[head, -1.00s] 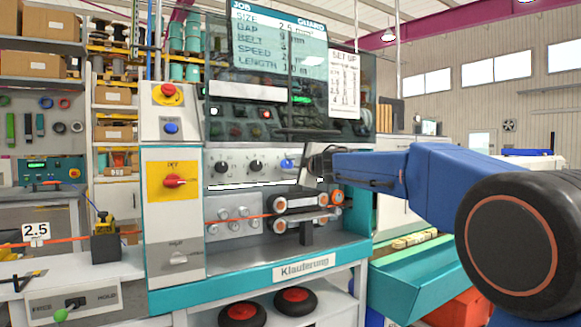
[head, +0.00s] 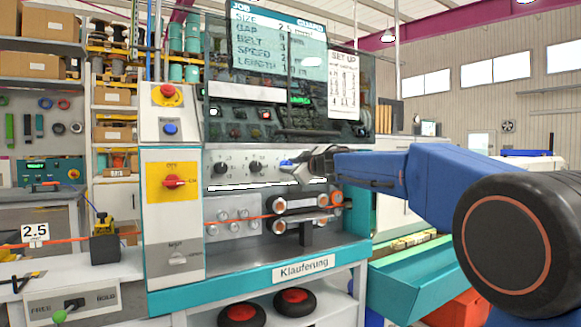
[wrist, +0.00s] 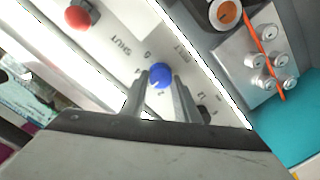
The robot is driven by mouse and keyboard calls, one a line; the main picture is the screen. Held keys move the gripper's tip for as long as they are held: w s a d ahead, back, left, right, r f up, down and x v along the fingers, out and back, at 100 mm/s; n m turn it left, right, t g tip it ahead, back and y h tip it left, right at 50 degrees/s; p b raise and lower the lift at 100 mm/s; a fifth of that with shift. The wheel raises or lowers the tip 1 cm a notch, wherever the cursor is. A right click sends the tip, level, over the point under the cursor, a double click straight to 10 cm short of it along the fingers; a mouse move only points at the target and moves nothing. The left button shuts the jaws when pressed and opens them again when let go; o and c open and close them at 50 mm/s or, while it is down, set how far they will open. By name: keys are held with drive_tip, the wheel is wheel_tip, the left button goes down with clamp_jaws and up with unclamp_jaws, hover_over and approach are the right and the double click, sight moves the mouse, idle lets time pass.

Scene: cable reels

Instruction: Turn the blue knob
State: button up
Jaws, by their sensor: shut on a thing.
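The blue knob (wrist: 160,76) sits on the machine's pale panel, between my gripper's two fingers in the wrist view. In the head view the blue knob (head: 286,163) shows at the right end of a row of knobs, partly hidden by my gripper. My gripper (head: 296,164) reaches in from the right, and its fingertips (wrist: 160,84) are shut on the knob. Numbers are printed on the panel around the knob.
A raised clear guard (head: 290,80) hangs above the panel. Belt rollers (head: 305,202) and an orange cable lie below. A red button (wrist: 78,16) shows in the wrist view.

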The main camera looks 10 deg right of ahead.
drive_tip(key=shift+f, duration=0.15)
drive_tip(key=o, duration=1)
drive_tip(key=shift+o, duration=0.2)
drive_tip(key=shift+s, duration=0.1)
drive_tip(key=v, duration=1.7)
drive_tip(key=shift+d, duration=0.15)
drive_tip(key=shift+s, duration=0.1)
drive_tip(key=shift+s, duration=0.1)
